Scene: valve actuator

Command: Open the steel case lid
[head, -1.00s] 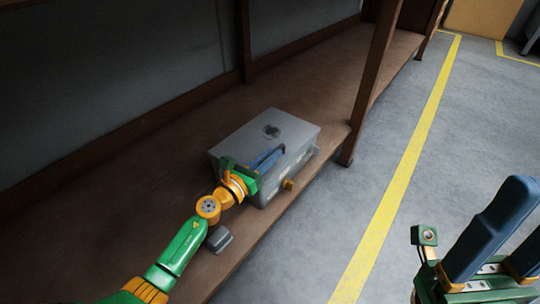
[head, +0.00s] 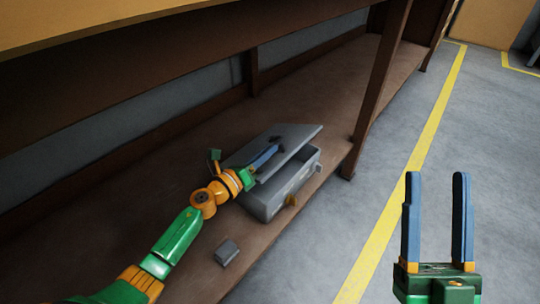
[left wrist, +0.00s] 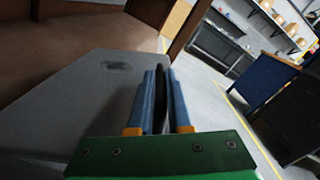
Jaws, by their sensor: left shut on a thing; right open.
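The grey steel case (head: 285,190) sits on the brown lower shelf. Its lid (head: 290,140) is partly raised and tilted, with a dark gap between its front edge and the case body. My right gripper (head: 437,215) is open and empty, over the floor to the right.
A small grey block (head: 226,252) lies on the shelf (head: 150,215) in front of the case. A brown post (head: 375,100) stands just right of the case. A wooden board (head: 100,25) overhangs above. The floor (head: 490,150) with a yellow line is clear.

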